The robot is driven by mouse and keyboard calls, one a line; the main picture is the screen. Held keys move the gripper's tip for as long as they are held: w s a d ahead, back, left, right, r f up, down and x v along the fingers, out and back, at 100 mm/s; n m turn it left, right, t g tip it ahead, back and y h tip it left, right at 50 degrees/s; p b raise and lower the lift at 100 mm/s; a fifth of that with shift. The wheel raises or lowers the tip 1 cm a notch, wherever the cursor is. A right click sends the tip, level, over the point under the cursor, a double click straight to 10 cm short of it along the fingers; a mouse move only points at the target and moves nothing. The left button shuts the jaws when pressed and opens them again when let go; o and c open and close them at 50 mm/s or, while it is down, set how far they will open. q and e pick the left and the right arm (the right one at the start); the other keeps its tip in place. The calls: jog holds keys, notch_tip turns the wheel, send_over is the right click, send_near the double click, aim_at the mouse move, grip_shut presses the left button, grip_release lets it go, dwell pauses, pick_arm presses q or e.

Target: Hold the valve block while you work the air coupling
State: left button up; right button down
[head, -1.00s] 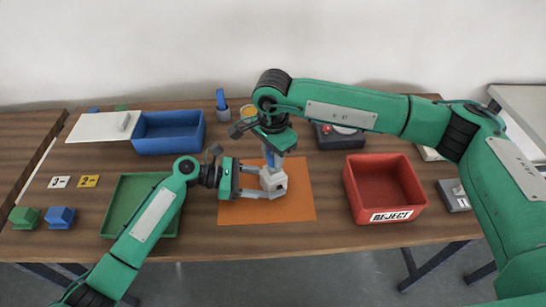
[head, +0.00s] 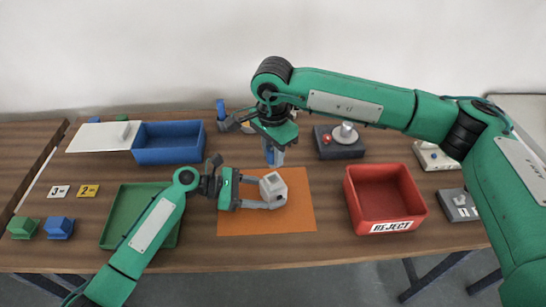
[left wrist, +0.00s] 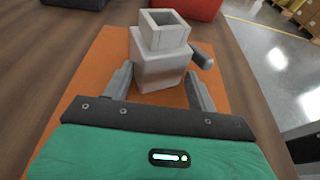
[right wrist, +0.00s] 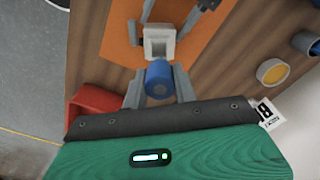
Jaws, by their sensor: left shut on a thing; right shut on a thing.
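The pale grey valve block (head: 273,188) is above the orange mat (head: 235,222) in the head view. My left gripper (head: 268,193) is shut on it from the left. In the left wrist view the valve block (left wrist: 160,65) shows an open square socket on top, with nothing in it, and a dark grey stub at its right side. My right gripper (head: 275,150) is shut on the blue air coupling (head: 269,155), behind and above the block. In the right wrist view the coupling (right wrist: 158,82) points towards the block's socket (right wrist: 159,46); the two look apart.
The red reject bin (head: 360,212) stands right of the mat. A green tray (head: 112,228) and a blue bin (head: 168,156) are at the left. A dark box with a red button (head: 340,150) stands behind. The front of the mat is clear.

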pick_arm(q)
jog(key=o, duration=1.5)
jog(key=shift+c, duration=0.2)
